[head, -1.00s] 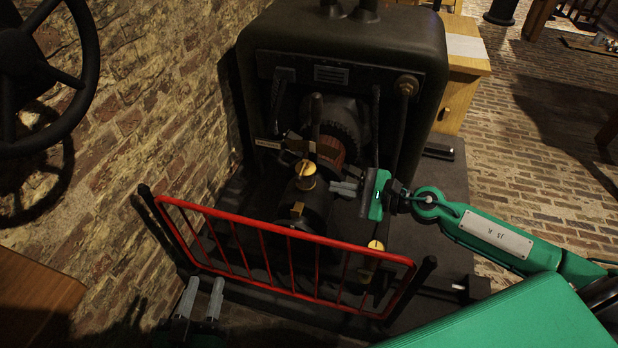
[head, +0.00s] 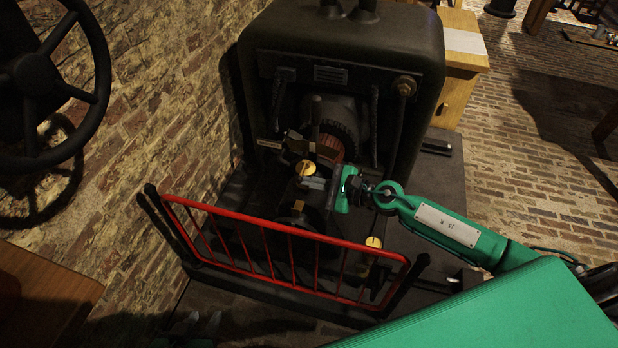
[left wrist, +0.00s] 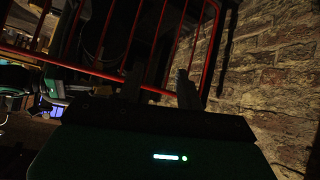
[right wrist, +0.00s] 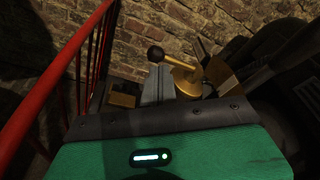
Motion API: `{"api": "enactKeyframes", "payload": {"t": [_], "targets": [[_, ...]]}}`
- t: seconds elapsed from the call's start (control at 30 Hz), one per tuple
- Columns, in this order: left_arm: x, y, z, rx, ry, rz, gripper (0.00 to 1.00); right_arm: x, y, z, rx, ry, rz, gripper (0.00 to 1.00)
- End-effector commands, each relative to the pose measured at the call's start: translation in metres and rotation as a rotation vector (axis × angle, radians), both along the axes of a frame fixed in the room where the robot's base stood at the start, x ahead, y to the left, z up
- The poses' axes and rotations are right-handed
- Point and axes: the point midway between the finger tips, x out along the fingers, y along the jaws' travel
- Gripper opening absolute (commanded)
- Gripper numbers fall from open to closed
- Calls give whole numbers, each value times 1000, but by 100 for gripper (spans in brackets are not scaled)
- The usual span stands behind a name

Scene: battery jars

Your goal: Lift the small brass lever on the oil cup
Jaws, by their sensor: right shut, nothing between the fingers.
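The brass oil cup (head: 306,167) stands on the dark machine behind the red rail. In the right wrist view its brass top (right wrist: 184,68) has a small lever that ends in a dark ball knob (right wrist: 155,54). The lever looks roughly level. My right gripper (head: 306,183) is shut and empty, with its fingertips close to the cup's near side. In the right wrist view its fingers (right wrist: 158,80) are together just below the knob; I cannot tell whether they touch. My left gripper (left wrist: 158,88) is open and empty near the red rail, dim in the head view (head: 197,322).
The red rail (head: 290,235) crosses in front of the machine (head: 345,45). A second brass cup (head: 373,242) sits lower right, behind the rail. A brick wall (head: 150,120) and a dark handwheel (head: 95,95) are on the left. A wooden cabinet (head: 462,75) stands behind.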

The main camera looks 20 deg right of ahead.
Motion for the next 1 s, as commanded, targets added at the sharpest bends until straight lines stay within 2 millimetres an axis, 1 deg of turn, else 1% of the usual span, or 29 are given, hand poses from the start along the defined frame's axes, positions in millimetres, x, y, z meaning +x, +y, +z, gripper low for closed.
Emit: {"api": "enactKeyframes", "payload": {"t": [0.2,0.7,0.8,1.0], "targets": [[-2,6,1,19,34,4,36,4,6,-1,0,-1,2,0],[-4,7,1,27,48,5,36,4,6,0,7,12,1,0],[-5,14,2,46,80,14,36,4,6,2,21,32,1,0],[-8,19,2,62,112,18,36,4,6,3,36,54,0,0]]}}
